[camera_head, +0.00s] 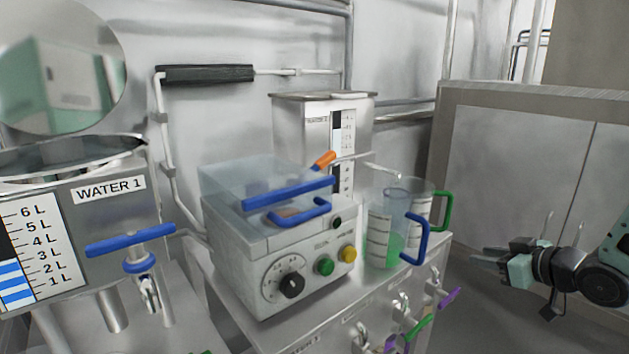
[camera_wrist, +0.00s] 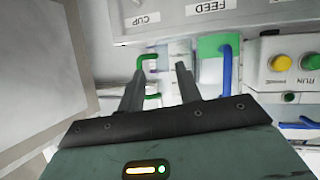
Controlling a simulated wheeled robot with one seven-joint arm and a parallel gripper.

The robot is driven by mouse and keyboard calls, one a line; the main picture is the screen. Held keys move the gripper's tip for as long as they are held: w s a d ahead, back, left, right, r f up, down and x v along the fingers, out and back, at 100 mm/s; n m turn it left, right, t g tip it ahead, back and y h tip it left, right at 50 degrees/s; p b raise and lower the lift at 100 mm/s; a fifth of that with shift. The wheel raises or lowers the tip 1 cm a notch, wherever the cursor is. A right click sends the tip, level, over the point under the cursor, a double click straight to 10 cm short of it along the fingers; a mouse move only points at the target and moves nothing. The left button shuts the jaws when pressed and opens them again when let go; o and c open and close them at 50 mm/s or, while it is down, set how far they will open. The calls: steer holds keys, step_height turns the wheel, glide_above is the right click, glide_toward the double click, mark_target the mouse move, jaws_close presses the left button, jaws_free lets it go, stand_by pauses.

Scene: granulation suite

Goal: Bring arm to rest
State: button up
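My gripper (camera_head: 488,256) is at the right of the head view, held in the air to the right of the bench and clear of it. In the wrist view its two fingers (camera_wrist: 160,85) stand apart with nothing between them, so it is open and empty. My arm comes in from the right edge of the head view.
A bench holds a machine (camera_head: 290,255) with dial and buttons, a blue-handled jug (camera_head: 385,235) with green contents, and a green-handled jug (camera_head: 421,200). A WATER 1 tank (camera_head: 95,215) stands left. A grey cabinet (camera_head: 500,165) is behind my gripper.

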steer(key=s+a+g+h, duration=0.3)
steer(key=s+a+g, duration=0.3)
steer(key=a, duration=0.8)
steer(key=s+a+r+n+g+h, duration=0.1)
steer(key=s+a+g, duration=0.3)
steer(key=s, duration=0.8)
steer(key=s+a+r+g+h, duration=0.15)
steer(key=s+a, duration=0.35)
steer(key=s, duration=0.7)
step_height(320, 180, up, 13)
steer(key=s+p, duration=0.1)
steer(key=p, duration=1.1)
steer(key=shift+s+n+y+p, duration=0.25)
steer(key=shift+n+y+p, duration=0.05)
steer(key=shift+y, duration=0.05)
